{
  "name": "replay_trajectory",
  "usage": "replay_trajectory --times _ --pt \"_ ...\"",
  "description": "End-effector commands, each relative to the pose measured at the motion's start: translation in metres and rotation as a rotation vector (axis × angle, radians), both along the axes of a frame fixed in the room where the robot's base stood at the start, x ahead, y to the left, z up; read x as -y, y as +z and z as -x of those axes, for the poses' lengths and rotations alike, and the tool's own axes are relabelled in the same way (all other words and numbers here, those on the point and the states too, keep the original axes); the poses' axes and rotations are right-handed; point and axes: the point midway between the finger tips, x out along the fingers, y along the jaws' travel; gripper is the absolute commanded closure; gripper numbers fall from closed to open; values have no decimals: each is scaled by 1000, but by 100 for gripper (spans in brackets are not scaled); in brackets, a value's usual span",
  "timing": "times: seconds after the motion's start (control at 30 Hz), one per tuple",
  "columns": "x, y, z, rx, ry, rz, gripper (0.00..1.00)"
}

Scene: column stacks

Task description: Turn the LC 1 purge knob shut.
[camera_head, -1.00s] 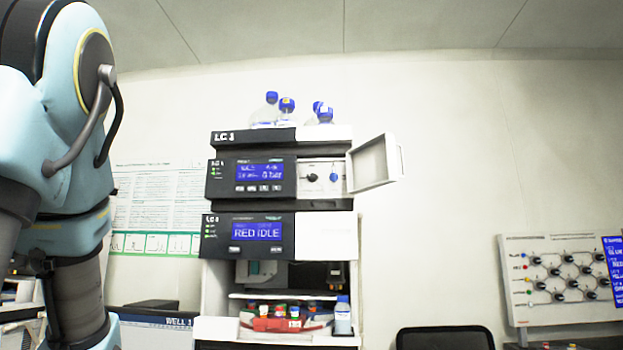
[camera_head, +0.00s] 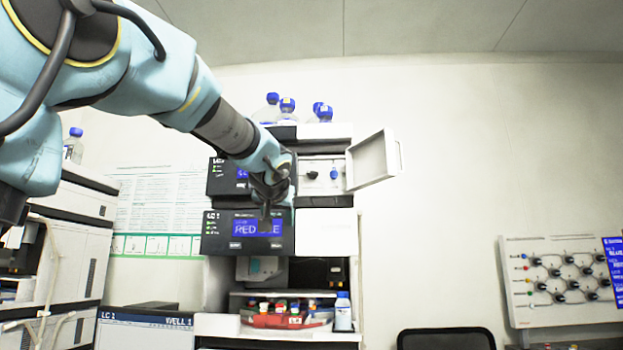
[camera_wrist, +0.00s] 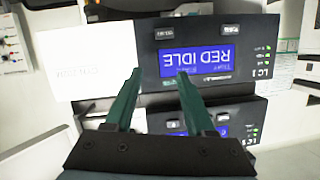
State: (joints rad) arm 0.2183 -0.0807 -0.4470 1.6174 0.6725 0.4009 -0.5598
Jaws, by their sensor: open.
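The LC 1 stack (camera_head: 325,232) stands ahead, its upper module's small door (camera_head: 372,162) swung open to the right. In the open bay are a small dark knob (camera_head: 312,175) and a blue knob (camera_head: 333,173); neither has a readable label, and their turn positions are too small to tell. My gripper (camera_head: 267,222) is in front of the stack, to the left of and below the bay, partly covering the RED IDLE display. In the wrist view my gripper (camera_wrist: 159,74) is open and empty, and the RED IDLE panel (camera_wrist: 210,58) appears upside down. The knobs do not show there.
Blue-capped bottles (camera_head: 287,106) stand on top of the stack. A tray of capped vials (camera_head: 275,320) and a bottle (camera_head: 343,312) sit lower down. Another instrument stack (camera_head: 75,240) stands at left. A chair back (camera_head: 445,338) and a valve board (camera_head: 562,280) are at right.

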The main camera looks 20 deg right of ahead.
Motion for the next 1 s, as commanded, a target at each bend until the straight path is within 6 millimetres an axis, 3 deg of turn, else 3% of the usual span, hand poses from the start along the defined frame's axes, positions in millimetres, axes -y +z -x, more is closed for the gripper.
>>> replay_trajectory --times 0.03,0.1,0.2,0.3,0.47,0.8,1.0 --pt "16 38 15 70 -30 36 45" --pt "31 79 32 142 -59 78 45" --pt "42 116 52 207 -85 119 45" --pt "47 134 60 235 -97 139 45" --pt "54 138 50 238 -99 142 45" --pt "83 138 -4 236 -99 142 45" --pt "95 137 -25 237 -100 142 45"
